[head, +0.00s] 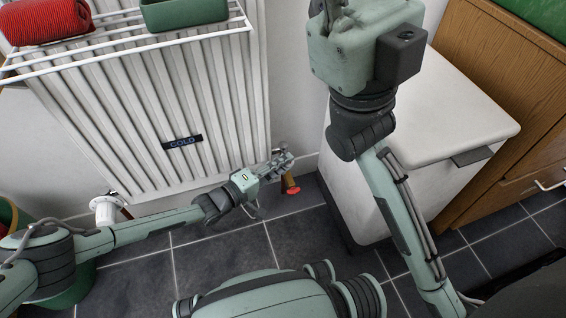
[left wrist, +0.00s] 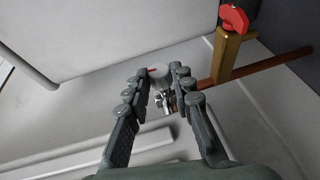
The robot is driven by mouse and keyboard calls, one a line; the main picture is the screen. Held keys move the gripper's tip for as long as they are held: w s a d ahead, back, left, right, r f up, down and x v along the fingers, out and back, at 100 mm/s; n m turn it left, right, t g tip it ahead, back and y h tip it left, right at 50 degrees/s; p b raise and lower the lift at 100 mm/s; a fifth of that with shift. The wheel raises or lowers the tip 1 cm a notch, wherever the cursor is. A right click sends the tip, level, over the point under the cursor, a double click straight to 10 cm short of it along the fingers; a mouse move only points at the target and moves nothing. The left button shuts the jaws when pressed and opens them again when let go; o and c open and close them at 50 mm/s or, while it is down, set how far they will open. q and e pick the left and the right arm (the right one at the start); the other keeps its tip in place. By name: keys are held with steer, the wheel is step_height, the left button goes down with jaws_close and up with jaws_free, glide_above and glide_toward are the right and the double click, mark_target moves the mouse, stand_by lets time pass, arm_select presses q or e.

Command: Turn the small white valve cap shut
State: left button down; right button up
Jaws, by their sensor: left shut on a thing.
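The small white valve cap (left wrist: 158,78) shows in the left wrist view between the fingertips of my left gripper (left wrist: 160,74). It has a small red mark on its upper left, and metal valve fittings (left wrist: 168,100) are just below it. My left gripper is shut on the cap. In the head view my left gripper (head: 277,166) is at the radiator's lower right corner and hides the cap. My right gripper (head: 328,6) is at the top edge of the head view, mostly cut off, away from the valve.
The white radiator (head: 150,110) bears a "COLD" label (head: 182,143) and a rack with a red roll (head: 45,20) and green box (head: 183,12). A brass tap with a red handle (left wrist: 235,18) stands close right of the cap. A white cabinet (head: 440,110) is at right.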

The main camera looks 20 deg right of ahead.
arm_select(q)
steer(key=shift+f+n+t+h, duration=0.2)
steer(key=shift+n+t+h, duration=0.1)
steer(key=shift+h, duration=0.4)
steer(key=c, duration=1.3)
jaws_free()
steer(key=v, duration=1.2)
steer(key=shift+w+f, duration=0.1)
